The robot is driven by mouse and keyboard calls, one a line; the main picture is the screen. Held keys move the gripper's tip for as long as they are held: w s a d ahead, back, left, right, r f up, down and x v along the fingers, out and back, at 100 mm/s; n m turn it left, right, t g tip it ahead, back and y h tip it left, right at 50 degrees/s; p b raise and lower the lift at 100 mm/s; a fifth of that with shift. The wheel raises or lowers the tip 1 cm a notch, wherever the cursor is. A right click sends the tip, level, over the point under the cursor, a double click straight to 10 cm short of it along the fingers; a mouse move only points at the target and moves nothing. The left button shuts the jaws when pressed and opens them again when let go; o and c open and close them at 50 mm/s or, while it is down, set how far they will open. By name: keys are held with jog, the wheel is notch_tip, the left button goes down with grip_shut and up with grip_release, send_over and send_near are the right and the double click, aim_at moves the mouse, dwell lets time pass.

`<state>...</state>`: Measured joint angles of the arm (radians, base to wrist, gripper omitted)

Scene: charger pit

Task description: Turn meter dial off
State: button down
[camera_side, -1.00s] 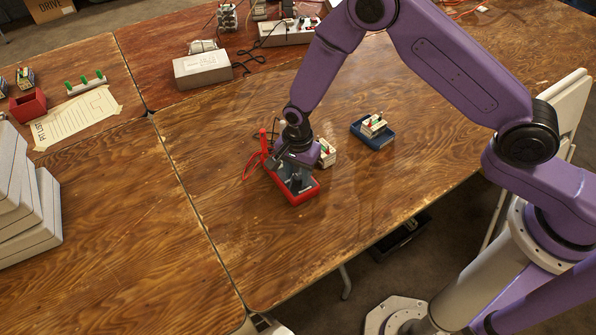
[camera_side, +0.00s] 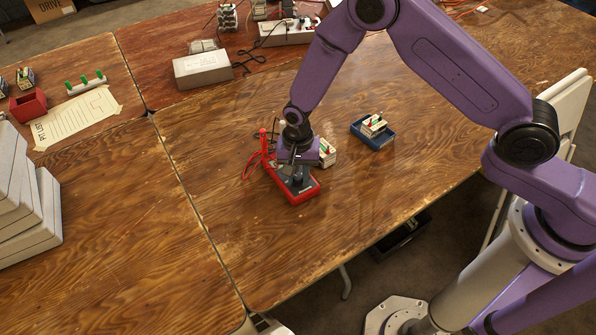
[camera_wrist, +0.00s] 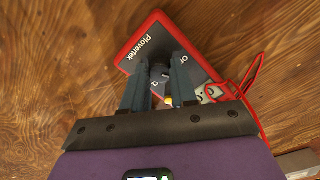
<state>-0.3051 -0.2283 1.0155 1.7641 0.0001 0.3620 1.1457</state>
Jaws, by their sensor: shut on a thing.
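The meter (camera_side: 304,189) is a dark-faced box with a red rim, lying on the wooden table under my gripper. In the wrist view the meter (camera_wrist: 140,47) shows the word "Plovertek" on its face. The black dial (camera_wrist: 160,72) sits between my two fingertips. My gripper (camera_wrist: 160,80) is shut on the dial, with a finger on either side. In the side view my gripper (camera_side: 296,178) points down over the meter and hides the dial. Part of a marking beside the dial shows; the dial's exact pointer setting I cannot tell.
Red leads (camera_side: 257,157) lie at the meter's far left end. A small pale block (camera_side: 327,152) stands close to my gripper's right, and a blue tray (camera_side: 372,133) holding a similar block stands farther right. The table in front of the meter is clear.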

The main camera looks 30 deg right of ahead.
aim_at(298, 177)
jog(key=n, duration=0.7)
dwell(0.6)
jog(key=c, duration=0.9)
grip_release()
notch_tip(298, 177, up, 18)
jog(key=shift+f, duration=0.25)
